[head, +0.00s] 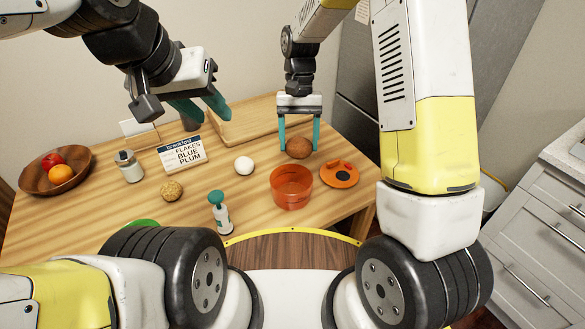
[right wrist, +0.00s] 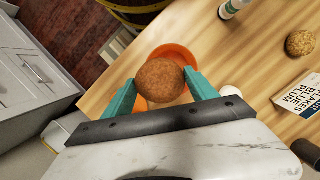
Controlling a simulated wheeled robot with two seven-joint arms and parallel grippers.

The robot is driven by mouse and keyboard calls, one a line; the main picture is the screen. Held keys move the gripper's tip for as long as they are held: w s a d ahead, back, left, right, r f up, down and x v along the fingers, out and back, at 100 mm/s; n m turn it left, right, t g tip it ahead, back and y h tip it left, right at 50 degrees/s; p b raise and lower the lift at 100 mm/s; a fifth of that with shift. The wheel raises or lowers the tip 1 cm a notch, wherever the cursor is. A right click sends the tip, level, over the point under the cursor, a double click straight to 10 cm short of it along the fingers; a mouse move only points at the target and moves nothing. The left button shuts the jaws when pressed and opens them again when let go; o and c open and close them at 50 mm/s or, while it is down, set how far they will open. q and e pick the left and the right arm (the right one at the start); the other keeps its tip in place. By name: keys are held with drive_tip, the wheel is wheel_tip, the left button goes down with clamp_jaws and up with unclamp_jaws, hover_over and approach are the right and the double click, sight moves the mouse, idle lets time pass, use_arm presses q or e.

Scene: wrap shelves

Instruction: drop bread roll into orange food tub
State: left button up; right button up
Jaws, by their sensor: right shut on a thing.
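The brown bread roll (head: 299,147) is held between the teal fingers of my right gripper (head: 300,149). In the right wrist view the roll (right wrist: 160,83) sits between both fingers (right wrist: 157,92). The orange food tub (head: 291,190) is a round, translucent tub on the wooden table, nearer to me than the roll. In the right wrist view the tub (right wrist: 178,54) shows partly behind the roll, which hides much of it. My left gripper (head: 202,112) is over the back left of the table, its teal fingers apart and nothing seen between them.
A wooden board (head: 238,122) lies behind.

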drive_tip(key=shift+a+f, duration=0.1)
drive_tip(key=shift+f, duration=2.8)
drive_tip(key=o, duration=1.4)
drive_tip(key=shift+v, duration=3.95)
drive_tip(key=shift+r, duration=0.1)
